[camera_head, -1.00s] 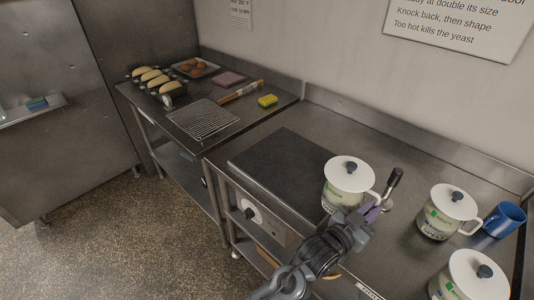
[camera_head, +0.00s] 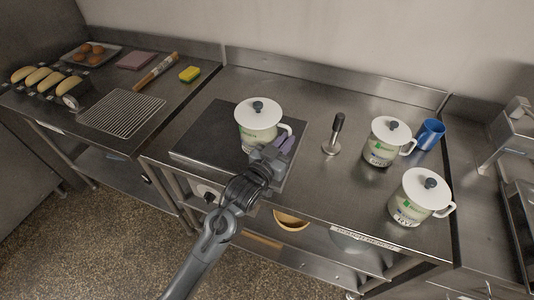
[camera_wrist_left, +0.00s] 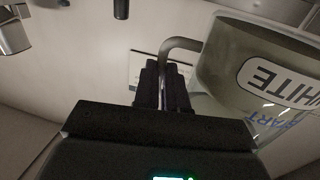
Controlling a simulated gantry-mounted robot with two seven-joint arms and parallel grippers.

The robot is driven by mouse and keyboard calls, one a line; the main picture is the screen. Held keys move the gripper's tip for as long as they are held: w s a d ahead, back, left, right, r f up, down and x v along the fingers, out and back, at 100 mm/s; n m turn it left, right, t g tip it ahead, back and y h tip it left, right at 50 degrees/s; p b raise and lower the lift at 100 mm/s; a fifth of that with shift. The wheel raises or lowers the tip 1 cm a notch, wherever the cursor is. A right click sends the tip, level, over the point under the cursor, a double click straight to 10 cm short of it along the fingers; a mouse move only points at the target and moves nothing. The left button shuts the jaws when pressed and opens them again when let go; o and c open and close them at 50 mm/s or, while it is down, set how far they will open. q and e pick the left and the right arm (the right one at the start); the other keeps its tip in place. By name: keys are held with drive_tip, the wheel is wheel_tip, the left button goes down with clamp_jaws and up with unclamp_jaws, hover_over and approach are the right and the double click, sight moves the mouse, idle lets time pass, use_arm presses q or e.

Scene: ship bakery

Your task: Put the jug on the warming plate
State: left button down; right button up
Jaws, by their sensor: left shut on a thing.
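A white-lidded jug (camera_head: 258,118) is over the right half of the dark warming plate (camera_head: 203,128) in the head view. My left gripper (camera_head: 276,150) is shut on its handle, at the jug's right front. The jug looks upright; I cannot tell whether its base touches the plate. In the left wrist view the jug (camera_wrist_left: 240,62) fills the upper right, with a label reading WHITE, and its handle runs to the gripper fingers (camera_wrist_left: 165,85). Part of the jug's lower side is hidden by the gripper in the head view. My right gripper is not in view.
Two similar lidded jugs (camera_head: 386,142) (camera_head: 419,197), a blue mug (camera_head: 430,133) and an upright dark-handled tool (camera_head: 334,133) stand to the right. A wire rack (camera_head: 122,112), yellow sponge (camera_head: 190,74) and bread loaves (camera_head: 40,77) are on the left counter. The plate's left half is clear.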

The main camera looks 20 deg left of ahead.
use_arm(q)
drive_tip(key=a+f, duration=0.1)
drive_tip(key=a, duration=0.1)
drive_tip(key=a+f, duration=0.1)
drive_tip(key=a, duration=0.1)
drive_tip(key=shift+a+f, duration=0.2)
drive_tip(key=shift+f+b, duration=0.65)
drive_tip(key=shift+f, duration=1.4)
drive_tip(key=shift+f, duration=0.15)
drive_tip(key=c, duration=1.2)
unclamp_jaws()
